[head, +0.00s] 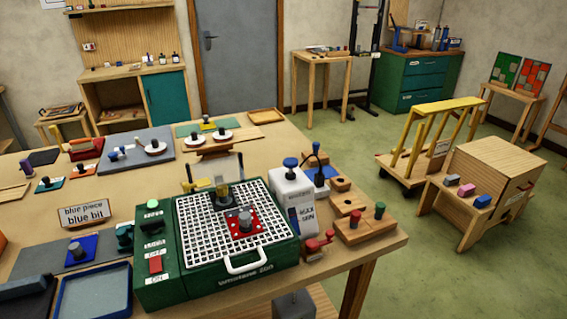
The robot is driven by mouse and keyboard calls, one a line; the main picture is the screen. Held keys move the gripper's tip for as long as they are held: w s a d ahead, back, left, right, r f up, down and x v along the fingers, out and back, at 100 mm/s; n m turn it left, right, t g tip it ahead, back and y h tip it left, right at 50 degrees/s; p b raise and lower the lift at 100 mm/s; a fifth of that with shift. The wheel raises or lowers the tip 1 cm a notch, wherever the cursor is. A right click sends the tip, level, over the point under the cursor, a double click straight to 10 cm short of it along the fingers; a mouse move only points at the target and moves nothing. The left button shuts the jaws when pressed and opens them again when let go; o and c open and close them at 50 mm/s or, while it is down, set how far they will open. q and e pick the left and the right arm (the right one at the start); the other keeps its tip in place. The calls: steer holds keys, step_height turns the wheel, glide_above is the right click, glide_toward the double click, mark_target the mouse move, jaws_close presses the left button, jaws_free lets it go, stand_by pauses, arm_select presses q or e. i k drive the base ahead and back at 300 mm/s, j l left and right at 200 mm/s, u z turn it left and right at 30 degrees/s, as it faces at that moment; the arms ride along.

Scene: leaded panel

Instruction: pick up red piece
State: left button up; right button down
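Neither of my grippers shows in the head view.
The machine's white handle (246,262) faces the front. A blue piece (73,257) with a grey knob and a blue-rimmed tray (95,290) lie left.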

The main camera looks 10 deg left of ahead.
mark_target(243, 221)
steer(key=i+l+u, duration=0.2)
steer(key=l, duration=0.25)
steer(key=l+u, duration=0.25)
steer(key=l, duration=0.2)
steer(key=l+u, duration=0.2)
steer(key=l, duration=0.3)
steer(key=i, duration=0.05)
